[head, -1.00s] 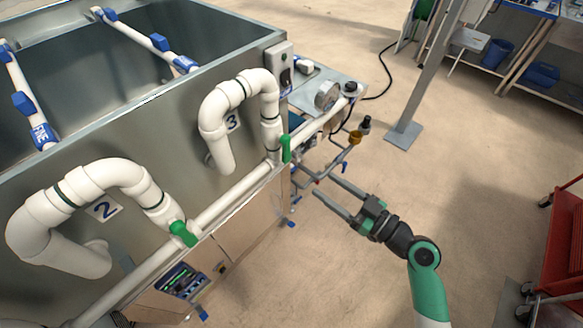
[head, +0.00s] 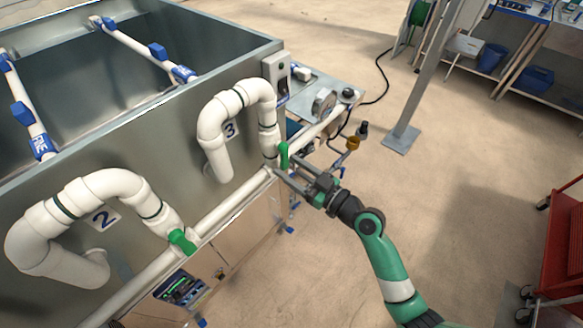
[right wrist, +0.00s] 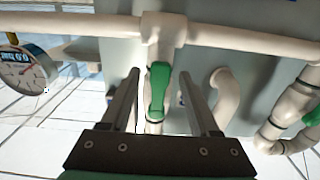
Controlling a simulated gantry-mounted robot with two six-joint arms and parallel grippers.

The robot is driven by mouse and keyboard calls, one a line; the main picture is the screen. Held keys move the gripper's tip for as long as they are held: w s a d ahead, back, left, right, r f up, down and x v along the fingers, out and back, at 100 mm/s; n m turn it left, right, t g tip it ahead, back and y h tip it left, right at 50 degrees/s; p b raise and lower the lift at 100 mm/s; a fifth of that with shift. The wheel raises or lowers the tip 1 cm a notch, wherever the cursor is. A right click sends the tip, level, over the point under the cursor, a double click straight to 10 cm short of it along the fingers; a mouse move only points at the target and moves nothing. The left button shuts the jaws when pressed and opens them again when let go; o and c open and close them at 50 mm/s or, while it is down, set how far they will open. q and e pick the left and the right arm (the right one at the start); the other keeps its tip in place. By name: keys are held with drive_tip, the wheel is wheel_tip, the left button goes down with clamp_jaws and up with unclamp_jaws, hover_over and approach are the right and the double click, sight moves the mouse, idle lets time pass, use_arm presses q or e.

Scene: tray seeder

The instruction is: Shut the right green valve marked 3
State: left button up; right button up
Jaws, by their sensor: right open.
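The green valve handle marked 3 (head: 283,156) sits on the white pipe below the curved pipe beside the "3" label (head: 231,128). In the head view it stands roughly upright. In the right wrist view the green handle (right wrist: 159,90) lies between my two fingers, with gaps on both sides. My right gripper (head: 284,168) is open, its fingers reaching to either side of the handle; I see no clear contact. The other green valve (head: 182,241), by the "2" label (head: 102,217), is at lower left. My left gripper is not in view.
The white horizontal pipe (head: 222,212) runs along the metal tank wall (head: 160,150). A round gauge (right wrist: 25,70) is left in the wrist view. A grey post (head: 430,75) and red cart (head: 565,250) stand to the right, with open floor between.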

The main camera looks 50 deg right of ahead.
clamp_jaws()
idle(1.3)
